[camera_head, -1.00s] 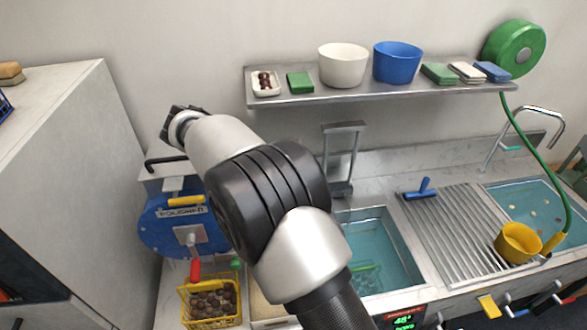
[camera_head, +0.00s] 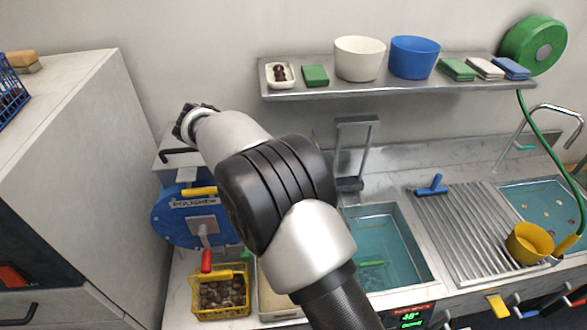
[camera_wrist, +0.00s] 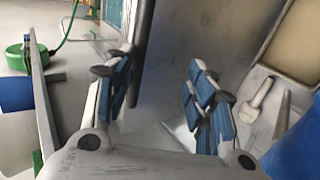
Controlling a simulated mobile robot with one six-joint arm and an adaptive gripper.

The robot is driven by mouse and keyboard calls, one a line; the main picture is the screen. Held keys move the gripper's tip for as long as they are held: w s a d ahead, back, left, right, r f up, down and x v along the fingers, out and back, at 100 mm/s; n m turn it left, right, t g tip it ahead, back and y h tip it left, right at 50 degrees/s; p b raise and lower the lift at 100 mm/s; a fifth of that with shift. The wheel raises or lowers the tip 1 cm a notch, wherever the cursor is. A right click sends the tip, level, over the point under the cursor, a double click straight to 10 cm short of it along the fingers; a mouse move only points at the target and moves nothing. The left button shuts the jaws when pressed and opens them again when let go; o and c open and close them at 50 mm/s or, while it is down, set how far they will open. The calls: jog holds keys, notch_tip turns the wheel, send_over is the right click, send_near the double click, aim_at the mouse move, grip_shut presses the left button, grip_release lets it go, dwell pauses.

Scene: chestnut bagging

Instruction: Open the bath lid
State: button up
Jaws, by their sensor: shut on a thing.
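The bath (camera_head: 385,255), a steel-rimmed basin of teal water, shows right of my arm in the head view; its left side is hidden behind the arm. Its water surface shows there without a cover. In the wrist view my gripper (camera_wrist: 165,88) has its two blue-padded fingers apart, one on each side of a smooth grey panel (camera_wrist: 195,45) with a dark edge. This panel looks like the bath lid, and the fingers are shut on it; the exact contact is hard to make out. In the head view the fingers and the lid cannot be made out.
A blue polisher (camera_head: 180,222) and a yellow basket of chestnuts (camera_head: 247,300) are at left. A metal frame (camera_head: 357,122) stands behind the bath, below a shelf (camera_head: 430,92) with bowls. A ribbed drainer (camera_head: 455,220) lies to the right. A tan tray (camera_wrist: 297,40) shows in the wrist view.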

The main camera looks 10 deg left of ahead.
jog(key=shift+s+f, duration=0.15)
jog(key=shift+f, duration=0.35)
jog(key=v, duration=1.2)
jog(key=shift+r, duration=0.5)
jog(key=shift+w, duration=0.25)
